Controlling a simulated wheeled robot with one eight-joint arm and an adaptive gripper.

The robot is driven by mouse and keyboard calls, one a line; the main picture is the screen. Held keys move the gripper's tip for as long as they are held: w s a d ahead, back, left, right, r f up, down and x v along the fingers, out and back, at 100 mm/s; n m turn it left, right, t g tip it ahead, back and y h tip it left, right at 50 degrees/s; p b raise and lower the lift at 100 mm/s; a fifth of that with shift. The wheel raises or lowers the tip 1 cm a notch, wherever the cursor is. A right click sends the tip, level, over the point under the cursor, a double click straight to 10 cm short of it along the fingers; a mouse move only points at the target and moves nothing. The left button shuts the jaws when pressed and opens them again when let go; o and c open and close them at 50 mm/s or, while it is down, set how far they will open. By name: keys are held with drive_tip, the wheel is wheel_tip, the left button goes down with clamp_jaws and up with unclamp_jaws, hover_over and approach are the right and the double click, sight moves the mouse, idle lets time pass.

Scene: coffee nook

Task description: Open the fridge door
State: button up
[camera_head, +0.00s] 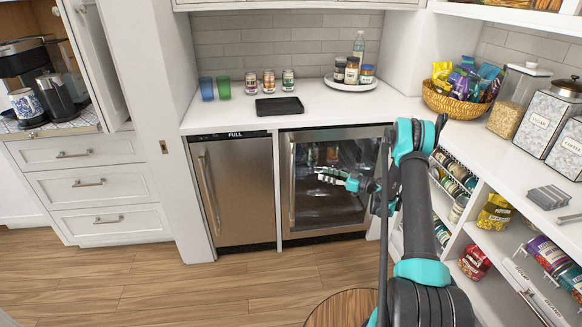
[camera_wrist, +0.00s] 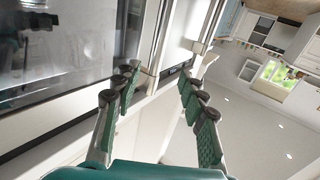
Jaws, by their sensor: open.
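The fridge (camera_head: 340,135) is the under-counter unit with a steel-framed glass door, and its door looks shut. Its upright bar handle (camera_head: 292,185) runs down the door's left side. My gripper (camera_head: 324,174) is in front of the glass, right of the handle, and points left toward it. It is open and looks empty, with a small gap to the handle in the head view. In the wrist view the fridge's glass (camera_wrist: 60,50) is at left, and the handle (camera_wrist: 157,40) appears between the open fingertips (camera_wrist: 160,75). I cannot tell its exact depth there.
A steel appliance (camera_head: 235,190) marked FULL, with its own handle (camera_head: 208,190), stands left of the fridge. Open shelves (camera_head: 490,240) with packets and jars are close on the right. The wooden floor (camera_head: 190,285) before the units is mostly clear; a round wooden top (camera_head: 345,308) is in front.

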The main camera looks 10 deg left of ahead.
sight(292, 166)
drive_tip(key=x, duration=1.7)
drive_tip(key=shift+s, duration=0.1)
clamp_jaws()
